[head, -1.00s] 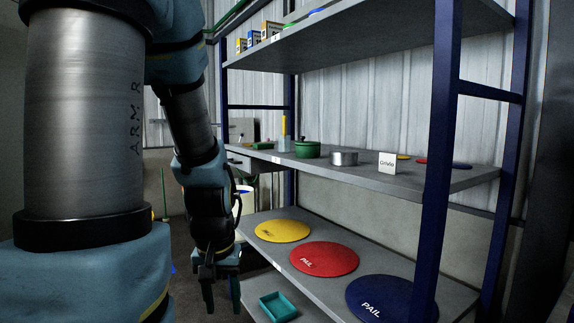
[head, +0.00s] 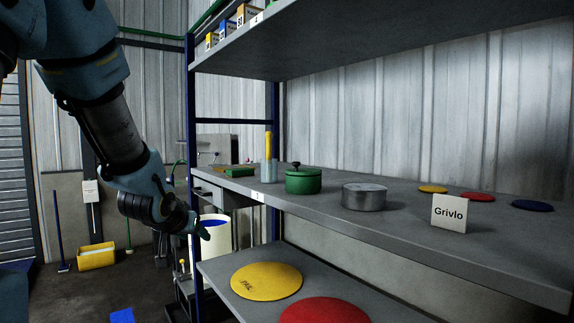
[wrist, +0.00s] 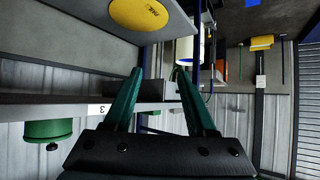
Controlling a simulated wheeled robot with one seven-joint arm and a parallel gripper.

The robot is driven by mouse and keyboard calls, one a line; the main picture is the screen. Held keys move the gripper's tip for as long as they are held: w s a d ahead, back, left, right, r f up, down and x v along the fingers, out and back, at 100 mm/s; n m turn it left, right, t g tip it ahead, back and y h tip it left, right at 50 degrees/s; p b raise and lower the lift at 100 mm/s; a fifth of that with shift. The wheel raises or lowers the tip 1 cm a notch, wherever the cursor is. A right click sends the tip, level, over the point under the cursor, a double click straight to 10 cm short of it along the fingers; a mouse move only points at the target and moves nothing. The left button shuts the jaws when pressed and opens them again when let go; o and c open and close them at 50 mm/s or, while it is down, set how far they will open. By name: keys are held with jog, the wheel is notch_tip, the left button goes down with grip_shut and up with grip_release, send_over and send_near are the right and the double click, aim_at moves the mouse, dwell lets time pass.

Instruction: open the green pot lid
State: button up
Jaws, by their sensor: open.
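The green pot (head: 304,182) stands on the middle shelf with its green lid (head: 303,173) and dark knob on top. The lid looks closed.
A silver tin (head: 364,198), a Grivlo sign (head: 449,213) and a clear holder (head: 269,172) with a yellow item share the middle shelf (head: 400,233). Yellow (head: 266,281) and red (head: 324,311) discs lie below.

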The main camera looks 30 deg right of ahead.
jog(key=d+r+m+t+h, duration=0.1)
jog(key=d+r+m+h, duration=0.2)
jog(key=d+r+h, duration=0.55)
jog(key=m+h, duration=0.1)
jog(key=m, duration=0.2)
send_near(294, 163)
jog(key=shift+g+h, duration=0.25)
jog(key=shift+g, duration=0.15)
jog(key=p+x, duration=0.3)
jog(key=x, duration=0.5)
jog(key=shift+w+d+p, duration=0.15)
jog(key=shift+w+p, duration=0.1)
jog(key=shift+p, duration=0.05)
jog(key=shift+w+d, duration=0.3)
jog(key=shift+d, duration=0.1)
grip_shut()
